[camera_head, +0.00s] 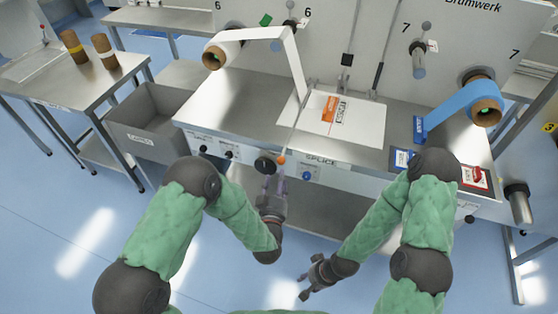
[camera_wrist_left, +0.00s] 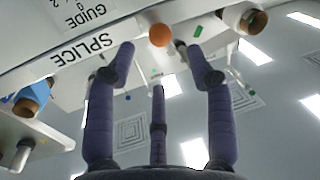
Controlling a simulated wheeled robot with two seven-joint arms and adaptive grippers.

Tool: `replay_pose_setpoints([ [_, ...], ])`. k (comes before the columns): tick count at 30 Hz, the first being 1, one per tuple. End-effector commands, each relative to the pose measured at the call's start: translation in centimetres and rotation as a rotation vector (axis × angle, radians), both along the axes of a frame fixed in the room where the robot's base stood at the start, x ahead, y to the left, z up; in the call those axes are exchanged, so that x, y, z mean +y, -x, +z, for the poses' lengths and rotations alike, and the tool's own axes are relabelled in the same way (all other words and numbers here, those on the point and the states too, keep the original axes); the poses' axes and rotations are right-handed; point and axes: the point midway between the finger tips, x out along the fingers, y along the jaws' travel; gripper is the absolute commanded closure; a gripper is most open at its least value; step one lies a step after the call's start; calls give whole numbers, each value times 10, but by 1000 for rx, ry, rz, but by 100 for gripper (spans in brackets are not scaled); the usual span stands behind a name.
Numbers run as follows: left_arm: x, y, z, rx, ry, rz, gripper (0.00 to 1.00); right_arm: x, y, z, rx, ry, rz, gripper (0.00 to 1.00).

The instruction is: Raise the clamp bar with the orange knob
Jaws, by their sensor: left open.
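The orange knob (camera_head: 281,160) is a small ball at the lower end of the thin clamp bar (camera_head: 297,121). The bar slants down across the splice table to its front edge. My left gripper (camera_head: 272,183) is open just in front of and below the knob. In the left wrist view, the orange knob (camera_wrist_left: 160,36) appears between and beyond the spread fingertips of my left gripper (camera_wrist_left: 156,54), with no contact visible. My right gripper (camera_head: 304,286) is low, in front of the table and away from the knob; its finger opening is unclear.
A white web (camera_head: 294,62) runs from a roll (camera_head: 214,57) to the splice table (camera_head: 228,104). A blue roll (camera_head: 482,103) hangs right. A grey bin (camera_head: 149,124) stands left.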

Motion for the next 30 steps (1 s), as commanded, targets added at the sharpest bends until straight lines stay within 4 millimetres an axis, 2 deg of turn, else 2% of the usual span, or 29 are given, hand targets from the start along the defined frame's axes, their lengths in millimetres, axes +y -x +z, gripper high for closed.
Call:
replay_pose_setpoints([
  [9,-6,-56,-2,0,1,0,46,0,0,-12,0,0,0,60],
  [15,-9,-80,-1,1,1,0,46,0,0,-16,0,0,0,60],
  [21,-10,-88,-1,2,1,0,46,0,0,-17,0,0,0,60],
  [28,-10,-89,0,2,1,0,46,0,0,-17,0,0,0,60],
  [29,-10,-89,-1,2,1,0,52,0,0,-17,0,0,0,60],
  [30,-10,-88,-1,2,1,0,63,0,0,-17,0,0,0,60],
])
